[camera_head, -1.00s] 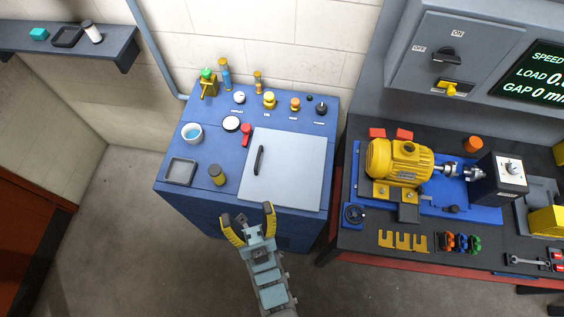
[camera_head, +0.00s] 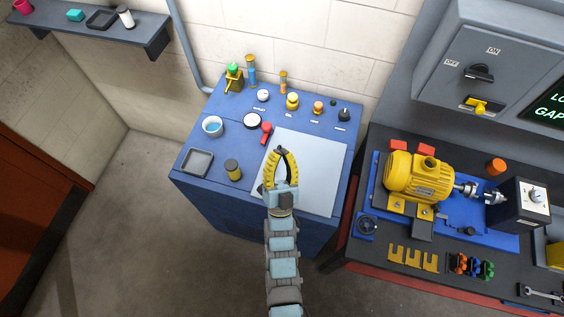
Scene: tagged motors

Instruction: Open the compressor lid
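The compressor lid (camera_head: 318,170) is a pale grey panel on top of the blue cabinet, and it lies flat. My gripper (camera_head: 281,151) is over the lid's left part, pointing away from my body. Its two yellow fingers curve together, with their tips touching or nearly so. The lid's black handle is almost wholly hidden behind the gripper. I cannot tell whether the fingers touch the handle or have any of it between them.
Left of the lid are a red lever (camera_head: 266,128), a round gauge (camera_head: 252,121), a dark cylinder (camera_head: 233,169), a cup (camera_head: 212,127) and a square tray (camera_head: 197,162). Knobs and valves line the back. A bench with a yellow motor (camera_head: 417,177) stands on the right.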

